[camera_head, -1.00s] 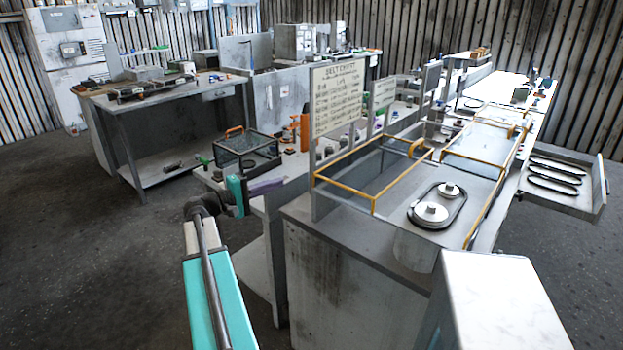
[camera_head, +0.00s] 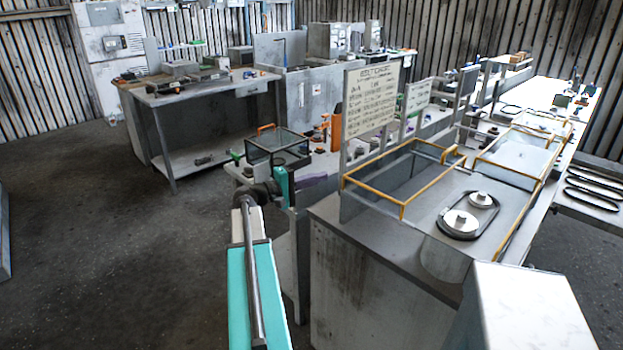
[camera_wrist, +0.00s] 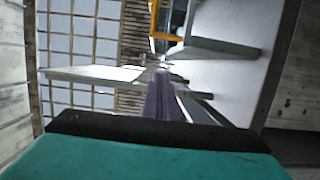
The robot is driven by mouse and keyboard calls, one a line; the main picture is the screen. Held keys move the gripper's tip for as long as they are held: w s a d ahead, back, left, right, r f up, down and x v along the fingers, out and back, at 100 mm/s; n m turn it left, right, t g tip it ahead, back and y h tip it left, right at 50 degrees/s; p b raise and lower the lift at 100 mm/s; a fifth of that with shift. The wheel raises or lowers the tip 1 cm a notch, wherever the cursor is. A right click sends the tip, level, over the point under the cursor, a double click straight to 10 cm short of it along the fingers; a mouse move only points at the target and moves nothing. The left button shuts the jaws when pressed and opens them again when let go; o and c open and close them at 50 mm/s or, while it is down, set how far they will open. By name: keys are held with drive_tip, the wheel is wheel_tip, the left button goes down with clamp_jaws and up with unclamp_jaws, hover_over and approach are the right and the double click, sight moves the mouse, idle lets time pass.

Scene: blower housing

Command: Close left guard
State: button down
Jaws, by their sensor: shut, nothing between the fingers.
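A yellow-framed guard with see-through panels (camera_head: 402,208) stands on the near grey bench at its left side, beside two silver pulleys (camera_head: 461,221) with a black belt around them. The pulleys are uncovered from above. A second yellow-framed guard (camera_head: 520,175) sits further back to the right. I cannot tell which one is called left. My gripper (camera_head: 312,181), with purple fingers, is left of the bench and apart from both guards. It is shut and empty. In the wrist view the purple fingers (camera_wrist: 165,100) point into the scene, with a yellow bar (camera_wrist: 180,18) beyond them.
A belt chart sign (camera_head: 370,98) stands at the bench's back left corner, between my gripper and the far benches. A dark mesh box with an orange handle (camera_head: 278,150) sits on a lower bench beyond my arm. Open floor (camera_head: 110,240) lies to the left.

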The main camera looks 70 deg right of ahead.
drive_tip(key=s+d+p, duration=0.2)
drive_tip(key=s+p, duration=0.1)
drive_tip(key=s, duration=0.4)
idle(0.4)
drive_tip(key=shift+s, duration=0.1)
idle(0.4)
